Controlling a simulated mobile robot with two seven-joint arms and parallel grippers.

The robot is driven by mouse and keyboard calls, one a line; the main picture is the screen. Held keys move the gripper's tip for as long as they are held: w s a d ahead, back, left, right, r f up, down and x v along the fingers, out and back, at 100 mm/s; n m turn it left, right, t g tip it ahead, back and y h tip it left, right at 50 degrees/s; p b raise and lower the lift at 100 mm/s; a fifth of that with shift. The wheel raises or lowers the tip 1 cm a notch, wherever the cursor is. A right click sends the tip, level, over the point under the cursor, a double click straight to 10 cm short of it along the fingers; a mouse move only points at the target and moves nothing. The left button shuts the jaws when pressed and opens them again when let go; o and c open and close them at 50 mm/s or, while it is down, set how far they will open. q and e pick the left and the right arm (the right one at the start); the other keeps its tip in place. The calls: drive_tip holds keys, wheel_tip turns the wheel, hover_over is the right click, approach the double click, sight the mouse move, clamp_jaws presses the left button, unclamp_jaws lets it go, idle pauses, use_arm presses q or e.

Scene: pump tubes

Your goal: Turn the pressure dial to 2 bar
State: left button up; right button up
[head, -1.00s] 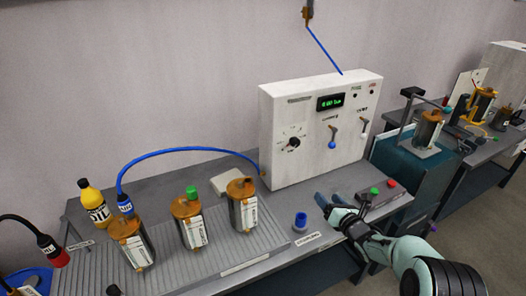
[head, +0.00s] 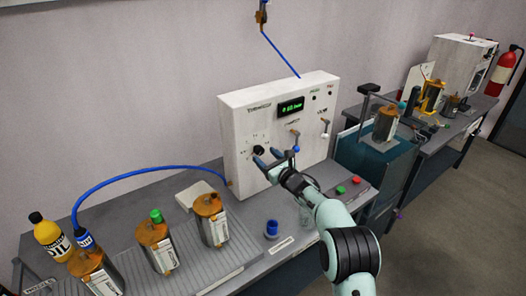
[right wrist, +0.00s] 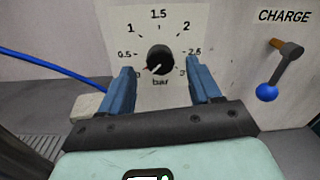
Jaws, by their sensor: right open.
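In the head view the dial (head: 257,151) is close to my fingertips. My right gripper (head: 268,157) is open in front of the panel. In the right wrist view its blue fingers (right wrist: 160,76) stand left and right of the knob, with a gap on both sides. I cannot tell how far they are from the panel. My left gripper is not in view.
The charge lever with a blue ball (right wrist: 267,91) is right of the dial, and a white-tipped lever (head: 325,134) is farther right. A green display (head: 291,107) is above. Several metal canisters (head: 211,222), a blue cup (head: 272,229) and a blue hose (head: 130,176) are on the bench.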

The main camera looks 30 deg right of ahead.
sight(258, 150)
drive_tip(key=shift+w+p, duration=0.4)
drive_tip(key=shift+w, duration=0.9)
drive_tip(key=c, duration=1)
drive_tip(key=shift+c, duration=0.2)
